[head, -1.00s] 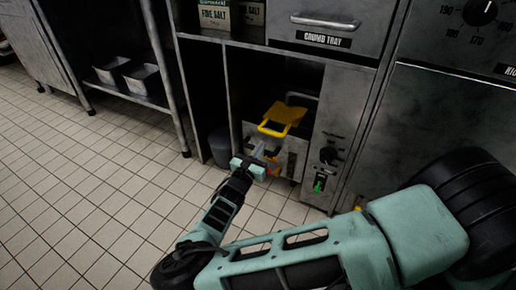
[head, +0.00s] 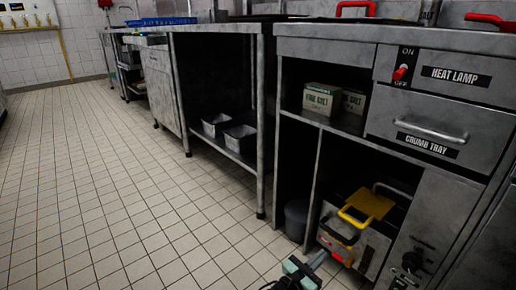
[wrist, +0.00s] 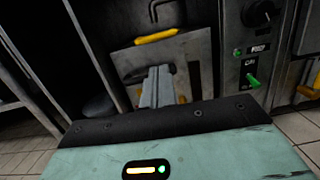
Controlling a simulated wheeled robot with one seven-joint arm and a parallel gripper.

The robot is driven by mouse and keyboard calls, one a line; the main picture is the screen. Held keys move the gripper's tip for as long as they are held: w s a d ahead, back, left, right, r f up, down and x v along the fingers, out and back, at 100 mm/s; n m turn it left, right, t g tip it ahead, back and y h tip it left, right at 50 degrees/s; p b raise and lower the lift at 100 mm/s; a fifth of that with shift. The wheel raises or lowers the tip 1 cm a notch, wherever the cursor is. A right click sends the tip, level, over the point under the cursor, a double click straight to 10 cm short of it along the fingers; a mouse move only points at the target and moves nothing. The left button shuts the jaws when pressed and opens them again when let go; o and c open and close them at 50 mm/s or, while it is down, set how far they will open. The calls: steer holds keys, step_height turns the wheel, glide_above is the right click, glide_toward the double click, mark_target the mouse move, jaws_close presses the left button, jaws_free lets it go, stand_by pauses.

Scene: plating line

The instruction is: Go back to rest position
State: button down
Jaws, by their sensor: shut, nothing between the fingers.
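My gripper (head: 316,258) shows at the bottom of the head view, low over the floor and just in front of a metal unit with a yellow top piece (head: 369,204) in the lower bay of the counter. In the wrist view my gripper's fingers (wrist: 158,84) are together, with nothing seen between them, and point at the unit's front panel (wrist: 185,55). I cannot tell whether the fingertips touch the panel. Most of my arm is outside the head view.
Right of the bay is a control panel with a knob (head: 412,262) and a green switch (wrist: 252,81). Above are the crumb tray drawer (head: 430,134) and salt boxes (head: 321,100). A grey bin (head: 297,218) stands left of the unit. Tiled floor (head: 120,190) is clear at left.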

steer(key=s+a+r+m+g+y+p, duration=0.1)
steer(key=s+a+r+m+g+y, duration=0.1)
steer(key=s+r+m+g+y, duration=0.4)
steer(key=s+a+r+m+g+y+p, duration=0.1)
steer(key=s+a+r+m+g+p, duration=0.1)
steer(key=s+r+m+g, duration=0.4)
steer(key=s+a+r+m+y+p, duration=0.15)
steer(key=s+r+y, duration=0.45)
steer(key=r, duration=0.6)
steer(key=s+a+r+m+y+p, duration=0.1)
steer(key=s+a+r+m+y, duration=0.25)
steer(key=s+r, duration=0.7)
step_height(320, 180, up, 40)
steer(key=w+t+p, duration=0.1)
steer(key=p, duration=3.7)
steer(key=shift+w+f, duration=0.15)
steer(key=shift+d+y, duration=0.1)
steer(key=shift+y, duration=0.15)
